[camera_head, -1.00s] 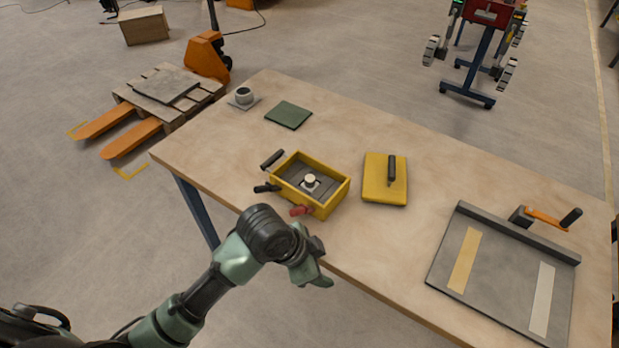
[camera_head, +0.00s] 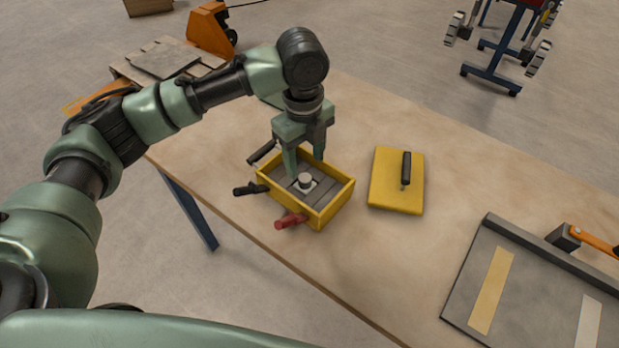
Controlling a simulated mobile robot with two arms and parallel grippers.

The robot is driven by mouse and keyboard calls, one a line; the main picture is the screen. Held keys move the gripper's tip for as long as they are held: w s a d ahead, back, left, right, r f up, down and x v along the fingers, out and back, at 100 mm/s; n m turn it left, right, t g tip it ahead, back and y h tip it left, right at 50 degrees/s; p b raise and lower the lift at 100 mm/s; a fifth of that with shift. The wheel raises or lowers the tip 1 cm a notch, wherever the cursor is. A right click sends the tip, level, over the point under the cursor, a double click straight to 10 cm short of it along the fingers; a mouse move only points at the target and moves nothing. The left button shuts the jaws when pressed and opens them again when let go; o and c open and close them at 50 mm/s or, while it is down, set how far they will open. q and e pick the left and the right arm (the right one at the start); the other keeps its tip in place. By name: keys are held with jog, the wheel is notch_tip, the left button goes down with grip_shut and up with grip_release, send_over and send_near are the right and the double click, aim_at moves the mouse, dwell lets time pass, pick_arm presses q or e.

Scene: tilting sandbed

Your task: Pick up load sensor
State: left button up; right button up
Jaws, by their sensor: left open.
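The load sensor, a small light round knob on a pale square base (camera_head: 305,181), sits inside the yellow open box (camera_head: 340,203) on the table. My left gripper (camera_head: 306,164) points down over the box, its two fingers apart, one near the box's back left side and one near its back wall. The fingertips are close to the sensor, but I cannot tell their exact height. Nothing shows between the fingers. The sensor's top is in plain view. My right gripper is not in view.
The box has black handles at its left and a red handle (camera_head: 289,220) at the front. A yellow lid with a black grip (camera_head: 397,183) lies right of it. A grey tray with strips (camera_head: 467,262) lies at the right. Bare table (camera_head: 330,262) lies in front of the box.

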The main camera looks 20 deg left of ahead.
aim_at(306, 178)
pick_arm(q)
jog(key=shift+w+a, duration=0.2)
jog(key=shift+a, duration=0.1)
notch_tip(306, 178, down, 2)
jog(key=shift+f, duration=0.25)
jog(key=f, duration=0.3)
jog(key=f+p, duration=0.1)
jog(key=shift+w+d+f, duration=0.15)
jog(key=shift+w+f, duration=0.05)
jog(key=shift+w, duration=0.1)
jog(key=shift+f, duration=0.25)
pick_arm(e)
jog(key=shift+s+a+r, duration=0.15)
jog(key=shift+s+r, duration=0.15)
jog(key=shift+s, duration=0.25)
pick_arm(q)
grip_shut()
